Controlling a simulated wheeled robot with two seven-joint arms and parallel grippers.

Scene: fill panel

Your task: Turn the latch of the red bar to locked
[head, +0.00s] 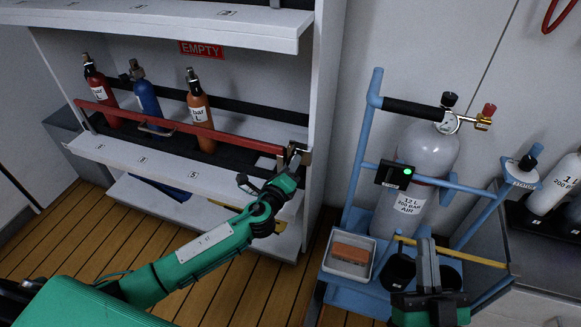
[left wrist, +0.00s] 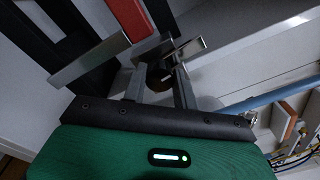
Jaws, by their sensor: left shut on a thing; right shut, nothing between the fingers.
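The red bar (head: 222,135) runs across the front of the cylinder shelf, and its end shows in the left wrist view (left wrist: 128,18). The metal latch (left wrist: 188,50) is at the bar's right end, by the shelf's side panel. My left gripper (head: 295,162) is at that end. In the left wrist view its fingers (left wrist: 160,88) are shut on the latch, with a dark round part between them. The latch's exact angle is hard to tell, since my fingers partly cover it. My right gripper (head: 426,258) is shut and empty, in front of the blue cart.
Red (head: 97,90), blue (head: 147,100) and orange (head: 199,110) cylinders stand behind the bar. A blue cart (head: 350,195) at the right holds a large grey cylinder (head: 420,160) and a tray (head: 333,263) with an orange block. The wooden floor before the shelf is clear.

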